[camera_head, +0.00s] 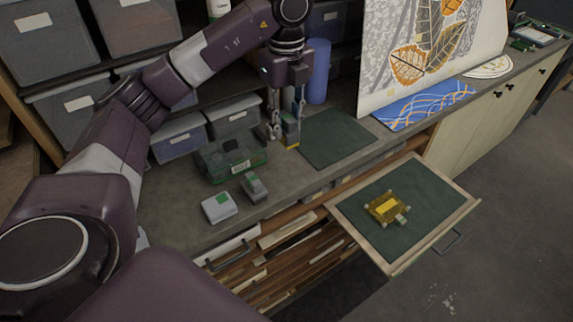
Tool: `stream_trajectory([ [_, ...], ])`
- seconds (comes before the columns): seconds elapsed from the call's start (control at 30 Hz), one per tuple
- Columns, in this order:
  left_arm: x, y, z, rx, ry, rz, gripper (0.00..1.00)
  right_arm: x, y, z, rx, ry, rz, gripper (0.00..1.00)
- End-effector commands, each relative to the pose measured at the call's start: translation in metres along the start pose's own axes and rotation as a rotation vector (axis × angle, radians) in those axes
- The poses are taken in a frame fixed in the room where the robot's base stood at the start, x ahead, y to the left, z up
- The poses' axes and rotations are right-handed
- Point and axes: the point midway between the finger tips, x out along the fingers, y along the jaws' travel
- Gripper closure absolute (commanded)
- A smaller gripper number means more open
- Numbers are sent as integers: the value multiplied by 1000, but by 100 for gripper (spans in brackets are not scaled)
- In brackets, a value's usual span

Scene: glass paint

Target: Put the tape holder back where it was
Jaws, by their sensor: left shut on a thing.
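My left gripper (286,115) is above the counter, shut on a small blue-grey block with a yellow lower edge (291,132). This looks like the tape holder, but the fingers partly cover it. It is upright at the left edge of a dark green mat (338,139). I cannot tell whether its base touches the counter. My right gripper is not in view.
A green clear case (232,160), a grey block (254,187) and a white-grey box (219,207) stand on the counter. A blue cylinder (318,72) stands behind the gripper. An open drawer (365,239) holds a yellow item (385,207). The green mat is clear.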

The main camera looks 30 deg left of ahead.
Motion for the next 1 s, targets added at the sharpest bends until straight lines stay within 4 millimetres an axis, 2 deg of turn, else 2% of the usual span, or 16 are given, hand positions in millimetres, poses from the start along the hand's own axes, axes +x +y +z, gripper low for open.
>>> stream_trajectory([
  [0.03, 13, 1, -1, 2, 4, 4, 92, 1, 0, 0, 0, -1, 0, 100],
  [0.33, 73, 1, 0, 1, 1, 3, 92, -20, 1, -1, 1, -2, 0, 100],
  [0.57, 95, 1, 0, 1, 1, 2, 92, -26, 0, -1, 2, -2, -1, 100],
  [0.8, 127, 1, 0, 1, 1, 1, 92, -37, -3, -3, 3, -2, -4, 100],
  [1.0, 131, 0, 0, 1, 0, -1, 92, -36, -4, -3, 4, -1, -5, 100],
])
